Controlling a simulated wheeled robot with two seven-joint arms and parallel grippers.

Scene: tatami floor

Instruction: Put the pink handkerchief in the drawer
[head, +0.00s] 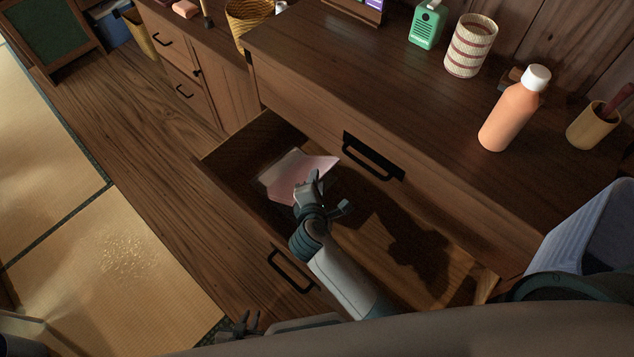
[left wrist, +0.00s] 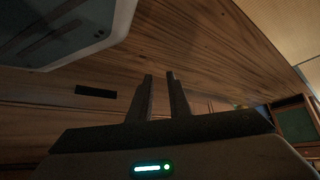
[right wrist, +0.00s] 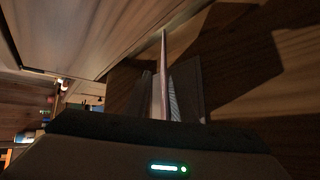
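The pink handkerchief (head: 292,178) is inside the open drawer (head: 455,282), near its left end in the head view. My right gripper (head: 311,184) is at the handkerchief, inside the drawer opening. In the right wrist view the handkerchief (right wrist: 164,70) shows edge-on as a thin pink sheet between the fingers (right wrist: 160,90), which appear shut on it. Whether the cloth touches the drawer floor is hard to tell. My left gripper (head: 240,325) is low beside the drawer front, away from the cloth. In the left wrist view its fingers (left wrist: 161,90) are apart with nothing between them.
The cabinet top above the drawer holds an orange bottle (head: 515,110), a striped cup (head: 471,46), a green box (head: 428,24) and a tan cup (head: 594,125). A lower cabinet (head: 205,75) stands at the left. Floor left of the drawer is clear.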

